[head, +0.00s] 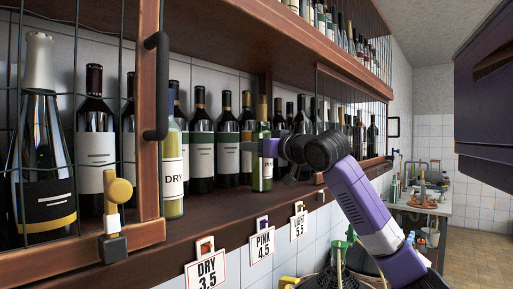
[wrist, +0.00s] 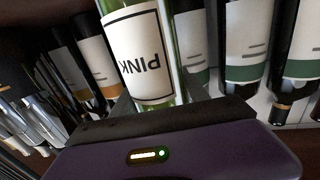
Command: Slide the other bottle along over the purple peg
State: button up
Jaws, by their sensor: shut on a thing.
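My gripper (head: 262,147) is shut on a green bottle (head: 262,178) at the shelf's front. The bottle is upright and appears to rest on the shelf board. In the wrist view its label (wrist: 138,58) reads PINK, upside down. The purple peg (head: 262,223) is on the shelf's front edge, roughly below this bottle, with the PINK 4.5 tag (head: 261,245) hanging there. A second front bottle (head: 172,175), yellowish with a DRY label, stands further left, partly behind the door frame.
Dark bottles (head: 201,150) stand in a row close behind the held bottle. An open mesh door frame (head: 149,120) with a black handle is at left. DRY (head: 207,270) and LIGHT (head: 298,228) tags hang either side. The shelf front between the two labelled bottles looks clear.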

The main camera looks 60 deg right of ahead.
grip_shut()
jog(key=shift+r, duration=0.1)
jog(key=shift+w+a+b, duration=0.15)
jog(key=shift+w+a, duration=0.3)
jog(key=shift+a, duration=2)
jog(key=shift+w+a+b, duration=0.1)
jog(key=shift+w+a, duration=0.35)
jog(key=shift+a, duration=2.05)
jog(key=shift+w+a+b, duration=0.15)
jog(key=shift+w+a, duration=0.3)
jog(key=shift+a, duration=2)
